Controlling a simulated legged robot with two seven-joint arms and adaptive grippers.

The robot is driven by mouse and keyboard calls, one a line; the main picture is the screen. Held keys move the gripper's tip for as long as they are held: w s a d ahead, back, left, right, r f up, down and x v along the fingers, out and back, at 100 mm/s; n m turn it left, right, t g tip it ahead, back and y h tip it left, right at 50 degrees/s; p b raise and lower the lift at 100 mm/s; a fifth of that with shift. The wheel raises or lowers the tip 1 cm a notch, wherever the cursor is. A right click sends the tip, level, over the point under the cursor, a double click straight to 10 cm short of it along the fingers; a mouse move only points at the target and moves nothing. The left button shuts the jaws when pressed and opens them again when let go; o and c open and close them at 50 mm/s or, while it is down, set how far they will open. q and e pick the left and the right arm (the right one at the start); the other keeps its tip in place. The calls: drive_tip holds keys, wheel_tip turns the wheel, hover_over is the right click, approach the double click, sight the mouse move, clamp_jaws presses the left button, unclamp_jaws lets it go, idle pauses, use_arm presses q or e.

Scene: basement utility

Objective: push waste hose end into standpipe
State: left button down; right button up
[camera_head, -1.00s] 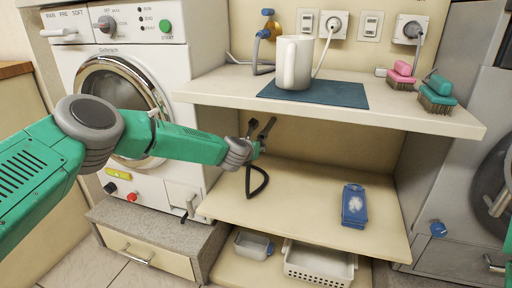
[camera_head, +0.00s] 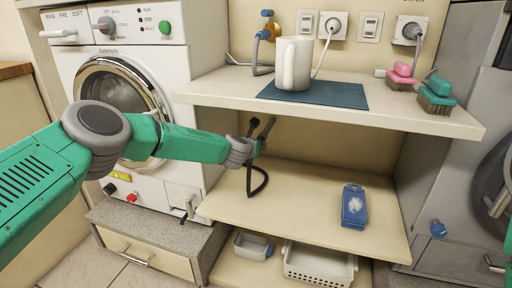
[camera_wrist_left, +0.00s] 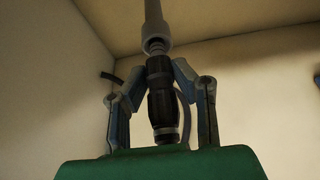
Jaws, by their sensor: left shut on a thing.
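My left gripper (camera_head: 262,135) reaches in under the upper shelf, beside the washing machine. In the left wrist view its two fingers (camera_wrist_left: 160,95) are closed around a black, ribbed hose end (camera_wrist_left: 160,95). A grey tube (camera_wrist_left: 154,18) lines up with the far end of this black piece; I cannot tell whether it is the standpipe or part of the hose, nor whether one sits inside the other. In the head view a black hose loop (camera_head: 258,190) hangs below the gripper. My right gripper is not in view.
The upper shelf (camera_head: 400,118) carries a white jug (camera_head: 294,62) on a blue mat (camera_head: 340,97) and two brushes (camera_head: 437,95). A blue packet (camera_head: 354,206) lies on the lower shelf (camera_head: 300,200), otherwise mostly clear. The washing machine (camera_head: 190,130) stands left of the gripper.

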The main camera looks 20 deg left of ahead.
use_arm(q)
drive_tip(key=shift+w, duration=0.95)
drive_tip(key=c, duration=1.2)
unclamp_jaws()
drive_tip(key=shift+s+r, duration=0.15)
drive_tip(key=shift+s, duration=0.3)
drive_tip(key=v, duration=1)
drive_tip(key=shift+s+r, duration=0.1)
drive_tip(key=shift+s, duration=0.3)
